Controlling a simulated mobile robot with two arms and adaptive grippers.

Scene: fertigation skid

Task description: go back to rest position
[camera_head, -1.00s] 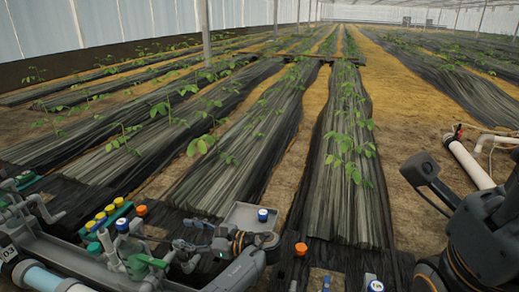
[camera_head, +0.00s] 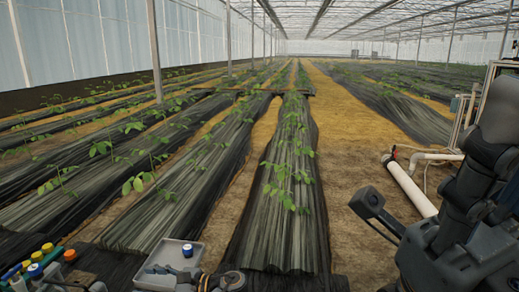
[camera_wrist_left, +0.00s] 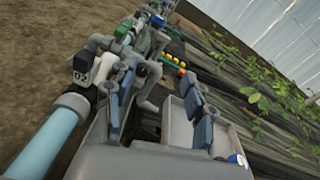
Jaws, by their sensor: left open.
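My left gripper (camera_head: 160,270) shows at the bottom edge of the head view, in front of a grey tray. In the left wrist view its two blue-grey fingers (camera_wrist_left: 157,88) are spread apart with nothing held between them. Below them the skid shows, with grey fittings, a light blue pipe (camera_wrist_left: 48,142) and a label reading 02.
The grey tray (camera_head: 205,262) holds a blue-capped bottle (camera_head: 187,250). Yellow, blue and orange caps (camera_head: 47,249) are at lower left. A white pipe (camera_head: 410,188) lies on the ground at right. Plant rows on black film (camera_head: 275,240) run ahead, with bare soil between.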

